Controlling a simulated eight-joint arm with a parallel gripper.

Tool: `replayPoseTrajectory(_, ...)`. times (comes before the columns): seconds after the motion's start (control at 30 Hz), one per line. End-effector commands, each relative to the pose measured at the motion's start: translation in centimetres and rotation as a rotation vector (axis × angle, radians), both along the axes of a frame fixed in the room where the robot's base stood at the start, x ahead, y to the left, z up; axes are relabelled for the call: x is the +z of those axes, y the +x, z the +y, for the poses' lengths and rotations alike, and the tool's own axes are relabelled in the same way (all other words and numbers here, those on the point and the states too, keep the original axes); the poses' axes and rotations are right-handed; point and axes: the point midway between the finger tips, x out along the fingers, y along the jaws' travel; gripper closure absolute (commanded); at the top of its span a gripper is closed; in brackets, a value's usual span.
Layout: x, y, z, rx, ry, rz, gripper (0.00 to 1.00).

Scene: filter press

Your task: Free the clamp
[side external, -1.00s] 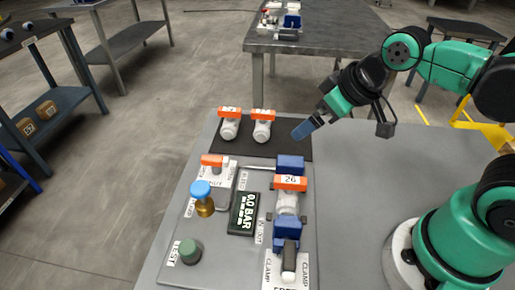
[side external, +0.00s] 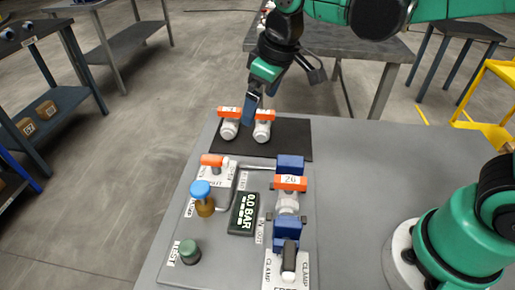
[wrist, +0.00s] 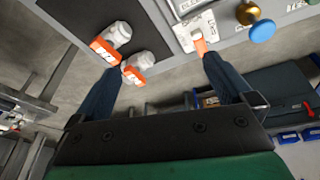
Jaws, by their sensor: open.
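The blue clamp (side external: 287,228) stands at the right side of the grey panel, by a label reading CLAMP. Its dark and white handle (side external: 289,257) is at the near end. A white part with an orange tag marked 26 (side external: 290,183) sits between the clamp's blue ends. My gripper (side external: 248,110) is open and empty, at the far end of the panel by the two white parts on the black mat. In the wrist view its two dark blue fingers (wrist: 160,67) are spread wide. The clamp is out of the wrist view.
Two white parts with orange tags (side external: 229,125) (side external: 263,127) stand on the black mat (side external: 292,140). The panel carries a blue-topped brass valve (side external: 202,197), an orange-handled valve (side external: 212,161), a 0.0 BAR display (side external: 243,213) and a green TEST button (side external: 189,251).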

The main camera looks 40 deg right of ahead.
Motion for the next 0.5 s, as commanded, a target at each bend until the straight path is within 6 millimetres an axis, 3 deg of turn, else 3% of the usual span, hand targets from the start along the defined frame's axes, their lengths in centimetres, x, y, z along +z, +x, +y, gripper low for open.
replayPoseTrajectory(0.2, -0.8, 1.4, 1.9, 0.087, -0.026, 0.063, 0.00)
replayPoseTrajectory(0.5, -1.2, 1.9, 2.7, 0.125, -0.038, 0.091, 0.00)
